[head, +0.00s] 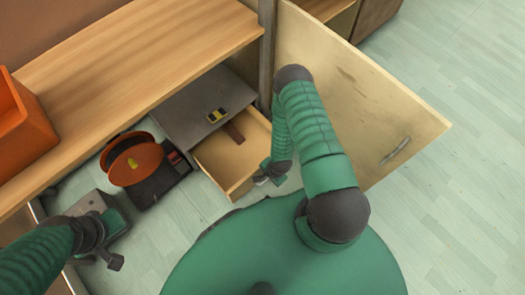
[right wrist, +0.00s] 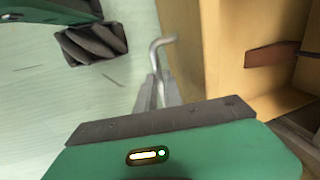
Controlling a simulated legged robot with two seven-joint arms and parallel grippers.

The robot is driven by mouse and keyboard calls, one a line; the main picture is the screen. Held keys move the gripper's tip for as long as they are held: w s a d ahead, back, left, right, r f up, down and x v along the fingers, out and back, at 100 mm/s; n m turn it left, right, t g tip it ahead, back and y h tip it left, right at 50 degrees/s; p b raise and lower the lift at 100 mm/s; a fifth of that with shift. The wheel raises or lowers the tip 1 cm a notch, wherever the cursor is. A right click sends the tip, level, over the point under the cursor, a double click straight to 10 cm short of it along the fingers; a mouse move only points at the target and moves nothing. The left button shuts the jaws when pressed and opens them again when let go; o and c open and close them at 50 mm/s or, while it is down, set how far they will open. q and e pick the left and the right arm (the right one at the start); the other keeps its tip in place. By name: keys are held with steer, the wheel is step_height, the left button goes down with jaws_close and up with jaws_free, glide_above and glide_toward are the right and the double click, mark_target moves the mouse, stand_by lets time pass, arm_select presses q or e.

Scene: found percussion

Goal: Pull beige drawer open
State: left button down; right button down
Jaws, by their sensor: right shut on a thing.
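The beige drawer (head: 216,160) is pulled partly out below a grey cabinet top (head: 203,104). A brown flat piece (head: 234,132) lies inside it. My right gripper (head: 263,178) is at the drawer's front. In the right wrist view my gripper (right wrist: 158,92) is shut on the bent metal handle (right wrist: 160,44), beside the drawer's front panel (right wrist: 211,50). The handle is hidden in the head view. My left gripper (head: 112,262) is at the lower left, away from the drawer, and its jaw opening is unclear.
An open wooden door (head: 350,95) with a metal handle stands right of my right arm. An orange round object (head: 135,165) on a dark base lies left of the drawer. A wooden shelf (head: 130,70) with an orange box (head: 25,125) overhangs the back left.

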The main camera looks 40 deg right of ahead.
steer(key=s+p, duration=0.1)
steer(key=s, duration=0.6)
steer(key=shift+d+p, duration=0.15)
steer(key=shift+p, duration=0.25)
steer(key=c, duration=1.5)
jaws_free()
steer(key=shift+w, duration=0.1)
steer(key=s+r+p, duration=0.3)
steer(key=r+p, duration=0.5)
steer(key=r, duration=0.8)
steer(key=shift+d+r, duration=0.2)
steer(key=shift+s, duration=0.1)
